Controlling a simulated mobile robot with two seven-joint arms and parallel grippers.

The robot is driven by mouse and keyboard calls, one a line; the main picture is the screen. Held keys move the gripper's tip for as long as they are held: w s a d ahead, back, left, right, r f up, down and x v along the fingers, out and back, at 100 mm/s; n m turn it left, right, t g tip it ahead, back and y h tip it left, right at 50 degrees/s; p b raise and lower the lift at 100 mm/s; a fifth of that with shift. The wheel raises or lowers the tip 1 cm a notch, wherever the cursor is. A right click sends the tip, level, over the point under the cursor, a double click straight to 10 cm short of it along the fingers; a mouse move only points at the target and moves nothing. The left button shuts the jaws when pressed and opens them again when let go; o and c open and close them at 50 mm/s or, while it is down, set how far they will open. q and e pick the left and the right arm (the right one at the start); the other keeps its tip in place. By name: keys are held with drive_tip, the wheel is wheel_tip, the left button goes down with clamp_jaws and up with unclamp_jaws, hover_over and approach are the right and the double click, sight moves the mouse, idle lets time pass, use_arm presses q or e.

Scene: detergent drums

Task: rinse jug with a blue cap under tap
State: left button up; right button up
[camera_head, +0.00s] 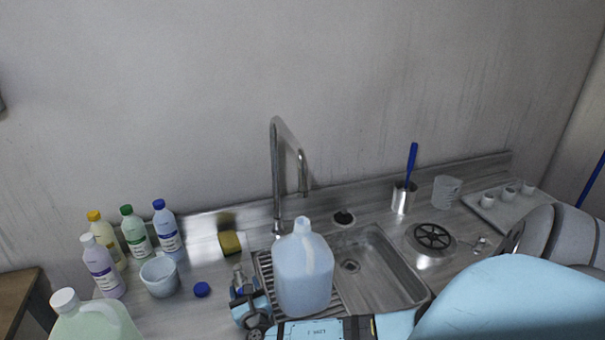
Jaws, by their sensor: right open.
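A pale blue jug (303,275) stands upright at the sink, over the ribbed drainer. Its neck is open, with no cap on it. A loose blue cap (202,289) lies on the counter to the left of the jug. The tap (276,180) is a tall curved metal spout behind the jug, with its outlet above and close to the jug's neck in the picture. No water shows. My right gripper (241,284) is open, low and just left of the jug; I cannot tell whether it touches it. My left gripper is not in view.
The sink basin (375,270) is right of the jug. Several bottles (135,233), a white tub (160,275) and a white-capped jug (92,320) stand at left. A yellow sponge (230,243) lies behind. A brush holder (403,199) and a cup tray (510,211) are at right.

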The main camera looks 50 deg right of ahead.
drive_tip(key=o, duration=0.4)
drive_tip(key=shift+s, duration=0.1)
drive_tip(key=shift+p+v, duration=0.95)
drive_tip(key=shift+v, duration=1.15)
drive_tip(key=shift+s, duration=0.1)
